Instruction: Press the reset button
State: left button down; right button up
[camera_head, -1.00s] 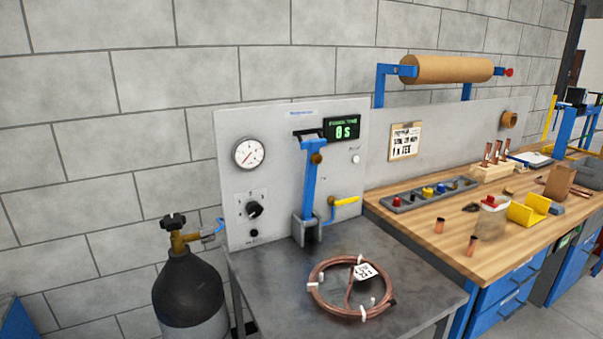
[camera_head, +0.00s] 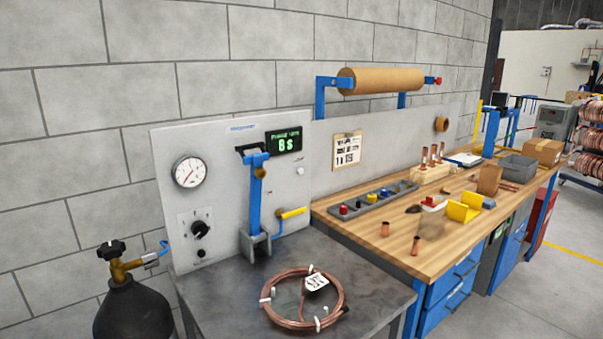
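A grey upright panel (camera_head: 222,158) stands at the back of the metal bench. A small round white button (camera_head: 300,170) sits on it, below the lit display (camera_head: 284,142); its label is too small to read, so I cannot tell for sure that it is the reset button. The display shows green figures that look like 0 s or 8 s. Left of the button, a blue lever (camera_head: 255,196) stands upright in a bracket. Neither of my grippers is in view.
A copper tube coil (camera_head: 335,318) with a tag lies on the metal bench (camera_head: 232,294). A yellow-handled valve (camera_head: 292,213) sticks out below the button. A gas cylinder (camera_head: 133,312) stands at the left. A wooden workbench (camera_head: 350,232) with small parts adjoins at the right.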

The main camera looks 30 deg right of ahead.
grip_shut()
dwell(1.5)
